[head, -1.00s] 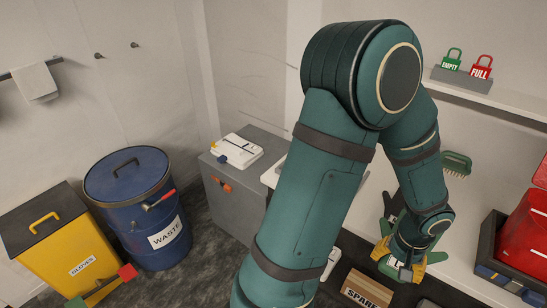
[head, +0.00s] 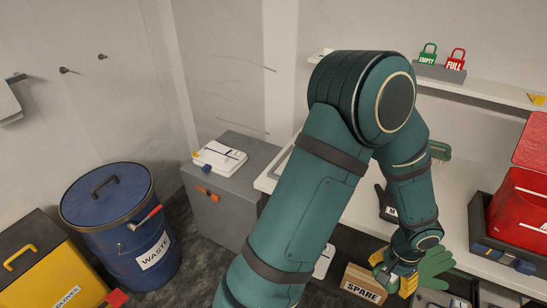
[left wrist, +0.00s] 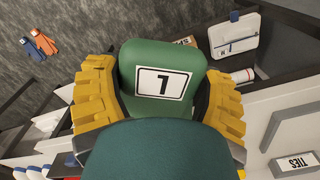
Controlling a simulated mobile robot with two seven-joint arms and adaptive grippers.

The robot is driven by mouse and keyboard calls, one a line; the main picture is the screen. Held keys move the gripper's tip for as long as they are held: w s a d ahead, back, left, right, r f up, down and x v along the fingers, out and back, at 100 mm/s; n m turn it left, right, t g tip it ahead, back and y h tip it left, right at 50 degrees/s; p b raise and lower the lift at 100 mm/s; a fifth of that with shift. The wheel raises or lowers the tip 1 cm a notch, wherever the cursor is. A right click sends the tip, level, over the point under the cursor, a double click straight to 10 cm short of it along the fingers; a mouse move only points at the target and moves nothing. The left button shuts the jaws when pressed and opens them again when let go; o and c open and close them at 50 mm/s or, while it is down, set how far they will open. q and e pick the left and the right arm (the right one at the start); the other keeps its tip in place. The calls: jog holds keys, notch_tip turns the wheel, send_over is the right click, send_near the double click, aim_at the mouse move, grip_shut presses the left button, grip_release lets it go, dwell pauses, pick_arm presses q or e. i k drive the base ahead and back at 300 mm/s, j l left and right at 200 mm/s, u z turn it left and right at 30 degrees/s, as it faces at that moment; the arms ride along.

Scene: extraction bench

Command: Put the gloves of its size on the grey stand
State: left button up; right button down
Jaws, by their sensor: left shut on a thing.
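My left gripper (head: 393,277) is shut on a green glove (head: 434,265), whose fingers spread to the right above the bench in the head view. In the left wrist view the yellow fingers (left wrist: 158,95) clasp both sides of the green cuff, which bears a white label (left wrist: 160,83) with a numeral that looks like 7. A dark grey forked stand (head: 386,205) with a small white label is on the bench behind the gripper; I cannot read its label surely. Whether one glove or a pair is held is unclear. My right gripper is not in view.
A SPARE box (head: 362,285) is just left of my left gripper. A red case in a dark tray (head: 480,235) stands at the right. A green brush (head: 440,151) is behind. Orange and blue gloves (left wrist: 38,44) show in the left wrist view. Some white bench top (head: 440,205) is clear.

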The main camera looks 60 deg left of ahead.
aim_at(258, 175)
jog(key=k+j+u, duration=0.1)
jog(key=j, duration=0.5)
jog(key=k+j+u, duration=0.1)
jog(key=j, duration=0.5)
jog(key=k+j+u, duration=0.1)
jog(key=j, duration=0.55)
jog(key=k+j+u, duration=0.1)
jog(key=j, duration=0.5)
jog(key=i+l, duration=0.25)
jog(key=i, duration=0.2)
jog(key=i+l, duration=0.25)
jog(key=i, duration=0.15)
